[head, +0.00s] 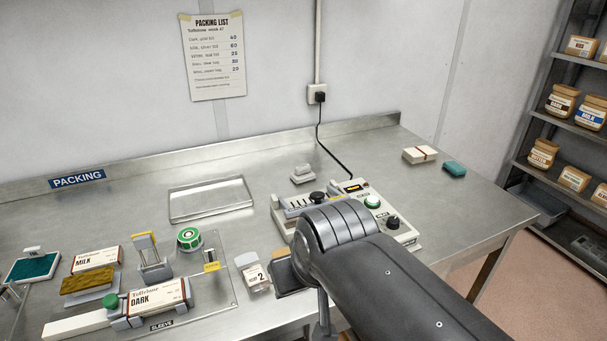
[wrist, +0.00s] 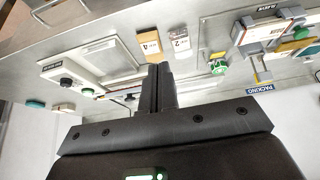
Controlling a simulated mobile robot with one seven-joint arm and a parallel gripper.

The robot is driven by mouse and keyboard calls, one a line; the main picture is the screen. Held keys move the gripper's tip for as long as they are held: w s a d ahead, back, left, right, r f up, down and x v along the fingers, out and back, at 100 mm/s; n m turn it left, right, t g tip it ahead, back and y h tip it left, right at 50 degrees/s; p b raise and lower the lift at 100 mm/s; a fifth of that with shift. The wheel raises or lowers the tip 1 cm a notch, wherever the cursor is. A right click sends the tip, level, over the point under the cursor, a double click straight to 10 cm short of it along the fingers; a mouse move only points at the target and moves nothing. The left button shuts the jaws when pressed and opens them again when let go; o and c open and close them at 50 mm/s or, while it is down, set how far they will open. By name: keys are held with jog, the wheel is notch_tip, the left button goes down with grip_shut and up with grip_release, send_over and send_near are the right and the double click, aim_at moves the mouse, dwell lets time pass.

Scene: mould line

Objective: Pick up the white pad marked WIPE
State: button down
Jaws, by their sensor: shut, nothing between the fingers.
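I cannot read the word WIPE on anything in either view. A white block with a brown band (head: 419,155) lies at the back right of the steel bench, beside a small teal block (head: 455,169); I cannot tell whether it is the pad. A pale block (wrist: 63,108) and a teal block (wrist: 35,104) show at the left of the wrist view. My gripper (wrist: 158,70) is shut and empty, its fingers together. In the head view my arm's dark links hide most of it and part of the bench.
A control unit (head: 403,232) with a green button stands behind my arm. A small packet marked 2 (head: 257,278) lies left of it. An empty metal tray (head: 210,198) and a DARK box (head: 157,297) are further left. Shelves with jars (head: 562,99) stand right.

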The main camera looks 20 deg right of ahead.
jog(key=c, duration=2.2)
grip_release()
grip_release()
